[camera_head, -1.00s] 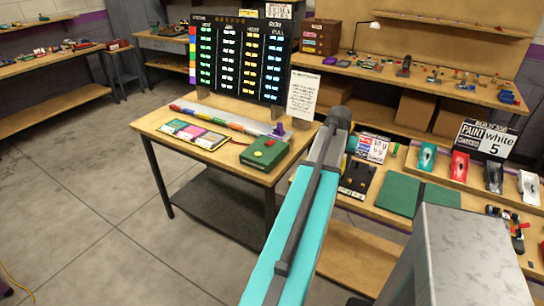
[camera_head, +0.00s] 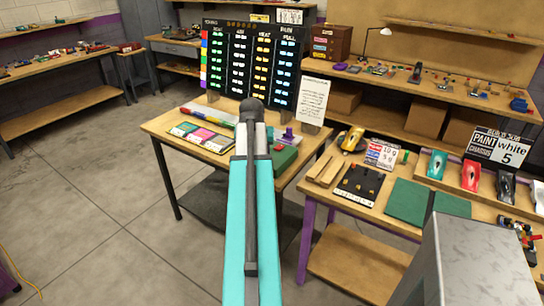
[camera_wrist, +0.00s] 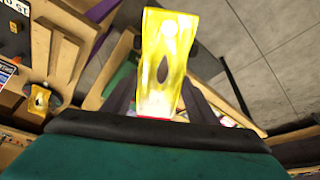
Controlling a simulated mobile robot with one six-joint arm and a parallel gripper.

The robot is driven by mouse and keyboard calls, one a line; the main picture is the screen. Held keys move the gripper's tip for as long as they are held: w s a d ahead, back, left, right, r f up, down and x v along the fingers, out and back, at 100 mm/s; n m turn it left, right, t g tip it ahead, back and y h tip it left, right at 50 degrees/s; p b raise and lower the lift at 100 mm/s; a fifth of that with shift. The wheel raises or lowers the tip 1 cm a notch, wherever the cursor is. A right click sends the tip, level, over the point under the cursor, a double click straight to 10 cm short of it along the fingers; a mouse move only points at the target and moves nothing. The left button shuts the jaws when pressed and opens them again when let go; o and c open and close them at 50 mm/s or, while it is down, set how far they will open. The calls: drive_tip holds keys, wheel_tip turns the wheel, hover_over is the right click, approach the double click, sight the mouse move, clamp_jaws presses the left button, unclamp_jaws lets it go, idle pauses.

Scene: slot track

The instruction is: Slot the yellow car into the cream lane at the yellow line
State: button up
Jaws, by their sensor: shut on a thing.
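In the wrist view my gripper (camera_wrist: 160,100) is shut on a yellow car (camera_wrist: 166,60), a glossy block with a pale round spot and a dark oval on top. Its near end sits between the two dark fingers. In the head view my arm hides the gripper and the held car. A track (camera_head: 213,113) with coloured segments lies along the table with the scoreboard, partly covered by my arm. I cannot make out the cream lane or the yellow line.
Another yellow car-like piece (camera_head: 352,139) stands on the right bench, near wooden strips (camera_head: 325,168) and a black block (camera_head: 360,184). A green box (camera_head: 283,157) and colour cards (camera_head: 200,137) are on the scoreboard table. The scoreboard (camera_head: 250,60) stands behind. Floor at left is clear.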

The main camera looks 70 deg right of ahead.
drive_tip(key=w+a+r+n+t+y, duration=0.15)
drive_tip(key=w+a+n, duration=0.25)
drive_tip(key=w+a, duration=0.95)
drive_tip(key=w+a+r+n+t, duration=0.1)
drive_tip(key=w+a+r+n, duration=0.15)
drive_tip(key=w+a, duration=1.15)
drive_tip(key=w+a+r+n+y, duration=0.1)
drive_tip(key=a+n, duration=0.1)
drive_tip(key=a, duration=1)
drive_tip(key=w+a+r+n+y, duration=0.1)
drive_tip(key=w+a+n, duration=0.1)
drive_tip(key=a, duration=1)
drive_tip(key=w+a+r+n+y, duration=0.1)
drive_tip(key=w+a+n, duration=0.1)
drive_tip(key=a, duration=1)
drive_tip(key=shift+a+n, duration=0.4)
drive_tip(key=shift+n, duration=0.35)
